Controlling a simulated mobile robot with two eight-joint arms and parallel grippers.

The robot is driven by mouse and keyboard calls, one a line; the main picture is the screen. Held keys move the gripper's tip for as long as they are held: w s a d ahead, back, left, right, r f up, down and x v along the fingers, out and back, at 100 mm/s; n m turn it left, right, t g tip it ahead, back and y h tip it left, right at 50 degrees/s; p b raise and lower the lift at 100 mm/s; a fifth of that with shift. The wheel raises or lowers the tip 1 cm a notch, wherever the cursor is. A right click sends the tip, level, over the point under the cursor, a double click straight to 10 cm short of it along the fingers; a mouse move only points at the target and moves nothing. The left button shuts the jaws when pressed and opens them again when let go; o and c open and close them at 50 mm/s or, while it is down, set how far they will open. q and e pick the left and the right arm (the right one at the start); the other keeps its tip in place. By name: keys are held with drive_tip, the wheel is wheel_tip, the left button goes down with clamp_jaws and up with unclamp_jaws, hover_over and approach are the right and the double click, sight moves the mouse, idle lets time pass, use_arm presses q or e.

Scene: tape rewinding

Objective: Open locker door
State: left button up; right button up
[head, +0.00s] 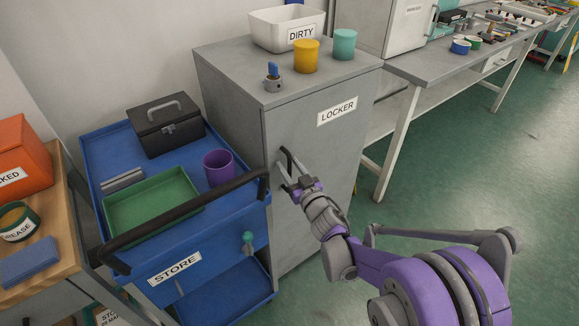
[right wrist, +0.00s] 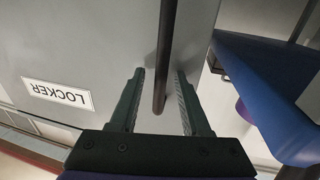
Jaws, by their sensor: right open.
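The grey locker (head: 235,110) stands in the middle of the head view with its door (head: 335,150) shut, a LOCKER label (head: 337,112) near the top. A dark bar handle (head: 287,158) is on the left side of the door. My right gripper (head: 288,177) is at the handle, its fingers open. In the right wrist view the handle (right wrist: 165,60) runs between the two open fingers (right wrist: 160,100), with a gap visible on each side. The label (right wrist: 58,95) appears upside down there. My left gripper is not in view.
A blue cart (head: 95,155) marked STORE stands close at the left of the locker, its black push handle (head: 185,215) near my right gripper. A white bin, yellow cup (head: 306,56) and teal cup (head: 344,44) stand on the locker. Green floor is free at the right.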

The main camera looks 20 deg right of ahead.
clamp_jaws()
idle(1.4)
